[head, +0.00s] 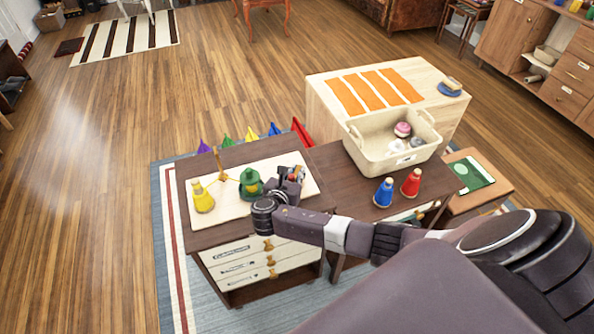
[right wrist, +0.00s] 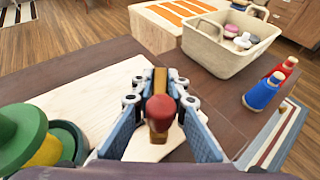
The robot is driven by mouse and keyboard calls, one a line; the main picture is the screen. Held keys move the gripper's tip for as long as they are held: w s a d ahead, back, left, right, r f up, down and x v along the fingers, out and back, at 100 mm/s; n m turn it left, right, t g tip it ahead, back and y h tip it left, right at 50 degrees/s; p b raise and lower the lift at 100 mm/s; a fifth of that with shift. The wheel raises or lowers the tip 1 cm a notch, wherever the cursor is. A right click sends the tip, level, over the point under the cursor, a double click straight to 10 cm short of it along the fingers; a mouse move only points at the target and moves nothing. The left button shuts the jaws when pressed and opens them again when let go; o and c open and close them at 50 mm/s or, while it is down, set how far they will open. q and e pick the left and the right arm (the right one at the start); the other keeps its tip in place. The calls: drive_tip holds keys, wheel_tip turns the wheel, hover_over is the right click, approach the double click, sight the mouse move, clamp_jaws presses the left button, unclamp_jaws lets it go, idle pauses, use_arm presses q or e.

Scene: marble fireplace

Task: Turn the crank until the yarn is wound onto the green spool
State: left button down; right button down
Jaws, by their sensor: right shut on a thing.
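The green spool (head: 250,184) stands upright on a white board (head: 232,203) on the dark wooden cabinet. In the right wrist view the green spool (right wrist: 22,130) is at the left edge, partly cut off, with yellow showing beneath its green top. A yellow cone of yarn (head: 202,198) stands to its left, with a thin wooden post (head: 220,166) between them. My right gripper (head: 292,174) is beside the spool's right side. In the right wrist view its fingers are shut around the crank's red-topped handle (right wrist: 160,108). My left gripper is not in view.
A beige bin (head: 388,155) with round yarn pieces stands to the right. A blue cone (head: 384,193) and a red cone (head: 411,183) stand before it. Drawers (head: 240,262) are below the top.

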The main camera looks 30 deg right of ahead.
drive_tip(key=m+g+h+b, duration=0.1)
drive_tip(key=m+g+b, duration=0.1)
drive_tip(key=m+g, duration=0.1)
drive_tip(key=shift+f+h, duration=0.1)
drive_tip(key=shift+h, duration=0.3)
drive_tip(key=shift+m+g+h+b, duration=0.4)
drive_tip(key=shift+m+g+b, duration=0.25)
drive_tip(key=shift+m+g, duration=0.2)
drive_tip(key=c, duration=1.9)
unclamp_jaws()
drive_tip(key=shift+d, duration=0.1)
drive_tip(key=shift+c, duration=0.2)
drive_tip(key=v, duration=1.2)
drive_tip(key=shift+r, duration=0.25)
drive_tip(key=shift+w, duration=0.15)
